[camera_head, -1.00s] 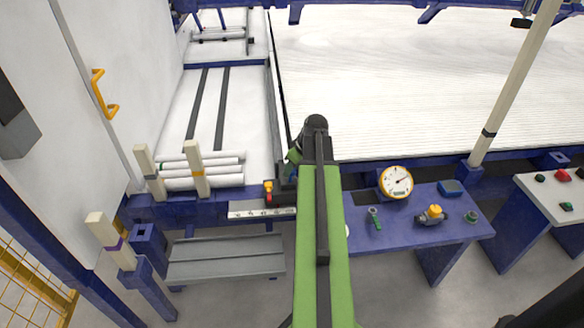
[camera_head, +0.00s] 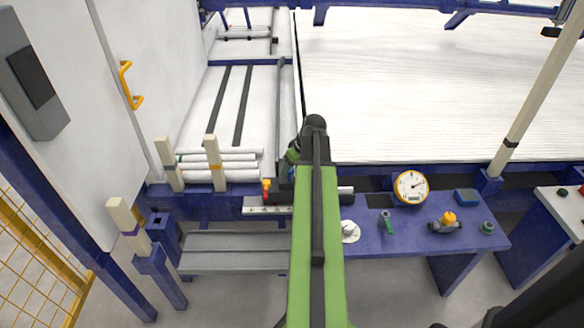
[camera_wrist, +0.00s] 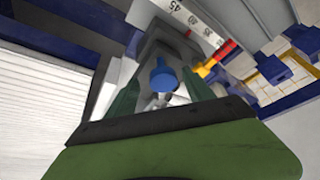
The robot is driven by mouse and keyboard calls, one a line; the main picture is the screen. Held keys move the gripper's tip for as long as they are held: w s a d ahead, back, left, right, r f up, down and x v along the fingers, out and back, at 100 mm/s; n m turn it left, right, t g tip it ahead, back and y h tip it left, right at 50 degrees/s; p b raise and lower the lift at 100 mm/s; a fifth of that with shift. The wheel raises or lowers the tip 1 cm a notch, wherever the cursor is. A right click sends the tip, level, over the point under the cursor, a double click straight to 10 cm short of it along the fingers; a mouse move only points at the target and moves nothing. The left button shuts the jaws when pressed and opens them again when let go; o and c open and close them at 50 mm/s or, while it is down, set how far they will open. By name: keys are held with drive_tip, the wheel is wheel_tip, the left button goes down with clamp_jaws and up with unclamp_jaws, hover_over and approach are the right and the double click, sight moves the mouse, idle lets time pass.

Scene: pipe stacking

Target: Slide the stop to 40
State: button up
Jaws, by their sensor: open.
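The stop is a grey block with a round blue knob (camera_wrist: 163,78) on it, in the middle of the wrist view. In the head view the red and yellow part (camera_head: 266,190) shows just left of my arm, which hides most of the stop. The white scale (camera_wrist: 193,21) runs past the pointer; I can read 45 on it, and the pointer's exact mark is unclear. The scale also shows in the head view (camera_head: 254,209). My gripper (camera_wrist: 161,88) is open, its green fingers on either side of the knob; contact is unclear.
White pipes (camera_head: 225,176) lie behind two cream posts left of the stop. A grey tray (camera_head: 225,262) is below the scale. The blue bench (camera_head: 410,250) at right carries a dial gauge (camera_head: 411,187) and small parts.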

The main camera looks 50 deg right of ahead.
drive_tip(key=shift+s+r+p, duration=0.2)
drive_tip(key=shift+r+p, duration=0.25)
drive_tip(key=p+v, duration=1.5)
drive_tip(key=v, duration=0.1)
drive_tip(key=shift+r, duration=0.25)
